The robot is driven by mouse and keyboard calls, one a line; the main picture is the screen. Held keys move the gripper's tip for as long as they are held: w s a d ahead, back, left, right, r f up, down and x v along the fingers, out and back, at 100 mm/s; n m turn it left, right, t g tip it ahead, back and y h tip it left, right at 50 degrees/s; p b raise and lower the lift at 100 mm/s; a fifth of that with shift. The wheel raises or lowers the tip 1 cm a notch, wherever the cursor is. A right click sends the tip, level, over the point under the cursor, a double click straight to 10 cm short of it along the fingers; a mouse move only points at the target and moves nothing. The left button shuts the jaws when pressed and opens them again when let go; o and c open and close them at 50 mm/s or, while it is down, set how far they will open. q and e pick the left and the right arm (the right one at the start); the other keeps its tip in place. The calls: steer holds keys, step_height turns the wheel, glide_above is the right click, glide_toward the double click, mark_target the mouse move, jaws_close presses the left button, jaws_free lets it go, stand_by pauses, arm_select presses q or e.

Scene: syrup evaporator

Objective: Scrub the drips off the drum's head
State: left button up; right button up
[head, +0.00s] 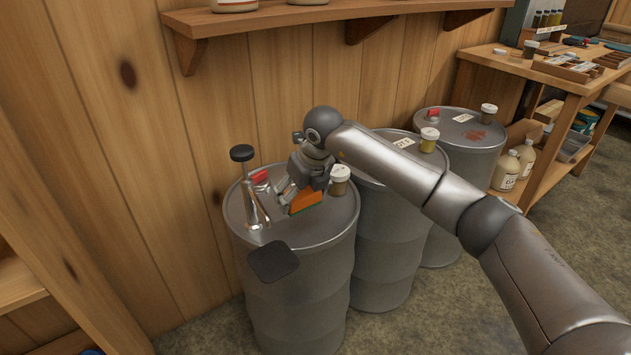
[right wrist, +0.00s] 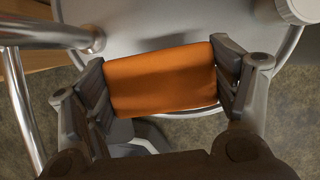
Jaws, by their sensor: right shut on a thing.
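My right gripper (head: 298,202) is shut on an orange scrub sponge (head: 306,201) with a thin green lower edge. It holds the sponge at the head (head: 325,224) of the nearest grey drum; I cannot tell whether it touches the metal. In the right wrist view the sponge (right wrist: 161,79) sits between both fingers (right wrist: 160,84), over the drum's head (right wrist: 170,18). No drips show clearly on this head; the gripper and sponge hide part of it. A brown-red stain (head: 477,135) marks the farthest drum's head. My left gripper is out of view.
A chrome fitting with a black knob (head: 242,153) and a red cap (head: 260,177) stand left of the gripper. A jar (head: 339,181) stands close on its right. A dark flat square (head: 272,262) shows before the front rim. A shelf (head: 280,17) hangs above.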

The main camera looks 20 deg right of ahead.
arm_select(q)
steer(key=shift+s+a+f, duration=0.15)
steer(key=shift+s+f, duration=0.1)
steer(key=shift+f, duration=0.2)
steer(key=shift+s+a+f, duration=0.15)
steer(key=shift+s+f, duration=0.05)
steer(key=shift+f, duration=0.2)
